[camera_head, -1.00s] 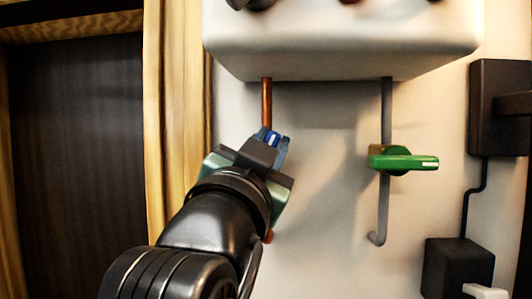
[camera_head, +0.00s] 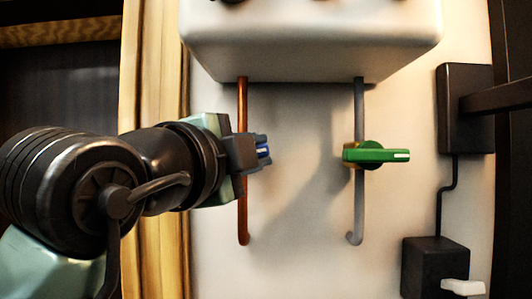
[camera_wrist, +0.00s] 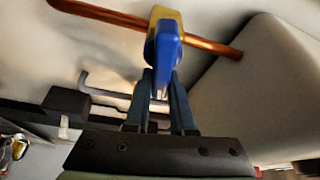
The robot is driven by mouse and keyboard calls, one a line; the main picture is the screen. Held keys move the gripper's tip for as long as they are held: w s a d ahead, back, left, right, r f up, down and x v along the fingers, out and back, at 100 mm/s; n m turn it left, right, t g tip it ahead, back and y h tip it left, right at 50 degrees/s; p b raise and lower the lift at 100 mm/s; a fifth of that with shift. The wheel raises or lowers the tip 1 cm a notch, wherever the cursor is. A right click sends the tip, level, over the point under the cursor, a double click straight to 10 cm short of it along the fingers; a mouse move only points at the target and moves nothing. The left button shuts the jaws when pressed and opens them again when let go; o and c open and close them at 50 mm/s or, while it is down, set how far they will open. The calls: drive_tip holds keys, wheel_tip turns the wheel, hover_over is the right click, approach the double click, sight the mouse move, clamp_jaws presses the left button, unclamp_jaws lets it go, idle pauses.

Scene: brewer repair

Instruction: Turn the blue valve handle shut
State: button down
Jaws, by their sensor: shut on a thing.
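The blue valve handle (camera_head: 264,152) is mostly hidden by my gripper (camera_head: 261,150) in the head view, with a little blue showing between the fingertips. In the wrist view the blue handle (camera_wrist: 167,50) extends from a brass valve body (camera_wrist: 168,14) on the copper pipe (camera_wrist: 105,13). The handle lies roughly crosswise to this pipe. My gripper (camera_wrist: 161,82) is shut on the handle's outer end, one finger on each side. In the head view the copper pipe (camera_head: 242,215) hangs vertically, and my arm reaches across it from the left.
A green valve handle (camera_head: 378,153) sits crosswise on a grey pipe (camera_head: 359,205) to the right. A white tank (camera_head: 310,45) is above both pipes. Black boxes (camera_head: 465,105) and a cable are further right. A wooden post (camera_head: 155,60) stands at left.

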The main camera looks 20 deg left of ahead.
drive_tip(key=shift+f+m+g, duration=0.25)
drive_tip(key=shift+m+g, duration=0.15)
drive_tip(key=shift+m, duration=0.7)
drive_tip(key=c, duration=0.8)
unclamp_jaws()
drive_tip(key=shift+o, duration=0.2)
drive_tip(key=shift+d+f, duration=0.1)
drive_tip(key=shift+d, duration=0.05)
